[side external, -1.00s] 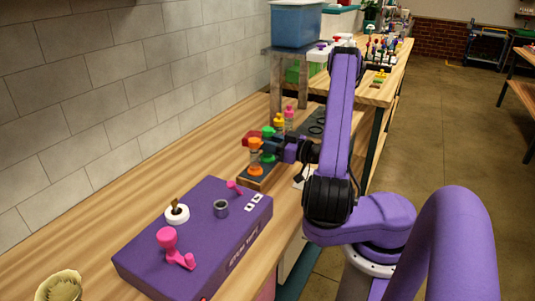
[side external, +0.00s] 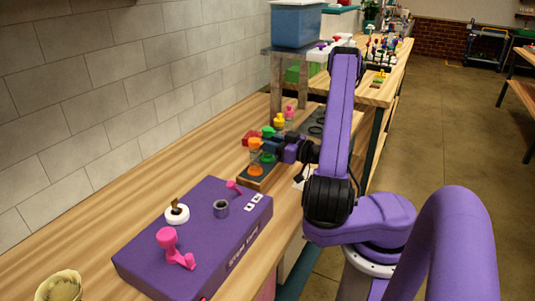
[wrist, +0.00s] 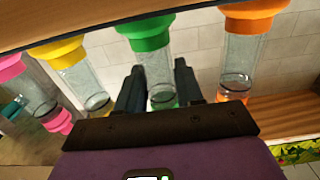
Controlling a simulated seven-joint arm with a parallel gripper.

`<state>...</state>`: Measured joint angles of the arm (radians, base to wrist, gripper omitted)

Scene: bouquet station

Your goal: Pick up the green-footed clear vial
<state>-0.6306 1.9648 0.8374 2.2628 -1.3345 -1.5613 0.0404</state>
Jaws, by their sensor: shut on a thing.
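The green-footed clear vial (wrist: 159,68) stands between the two dark fingers of my gripper (wrist: 158,80) in the wrist view. Its wide green end is at the top of that picture, and a bit of green shows at its lower end. In the side external view its green end (side external: 268,131) and lower green part (side external: 268,157) show above and below my gripper (side external: 271,145). My gripper is shut on the clear body. The fingers and the orange vial hide part of it. I cannot tell whether its foot touches the rack.
The orange vial (side external: 255,157) is close beside, at the near end of the dark-topped wooden rack (side external: 258,181). Yellow (side external: 279,120) and pink (side external: 290,112) vials stand behind. The purple box (side external: 200,238) with pink handles is in front. Bare counter lies left of the rack.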

